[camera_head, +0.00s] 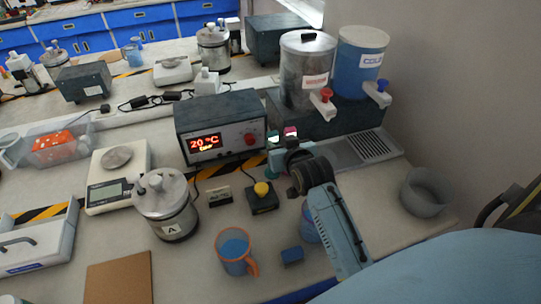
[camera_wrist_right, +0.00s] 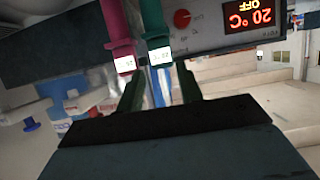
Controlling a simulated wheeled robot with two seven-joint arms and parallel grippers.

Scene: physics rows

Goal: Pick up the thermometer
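Two stick-like thermometers stand side by side in front of the control box. The teal thermometer (camera_head: 274,141) has a small white display and shows large in the right wrist view (camera_wrist_right: 153,25). The pink thermometer (camera_head: 291,131) is next to it and also shows in the wrist view (camera_wrist_right: 118,30). My right gripper (camera_head: 283,158) is close in front of them. In the wrist view its two fingers (camera_wrist_right: 160,88) are apart, with the teal thermometer's lower part showing between them; I cannot tell whether they touch it. My left gripper is not in view.
The control box (camera_head: 220,127) reading 20 °C stands behind. Steel and blue dispensers (camera_head: 360,60) stand at the back right. A yellow-button box (camera_head: 262,195), an orange-rimmed mug (camera_head: 235,252) and a steel canister (camera_head: 166,208) stand in front. The beige front table is partly clear.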

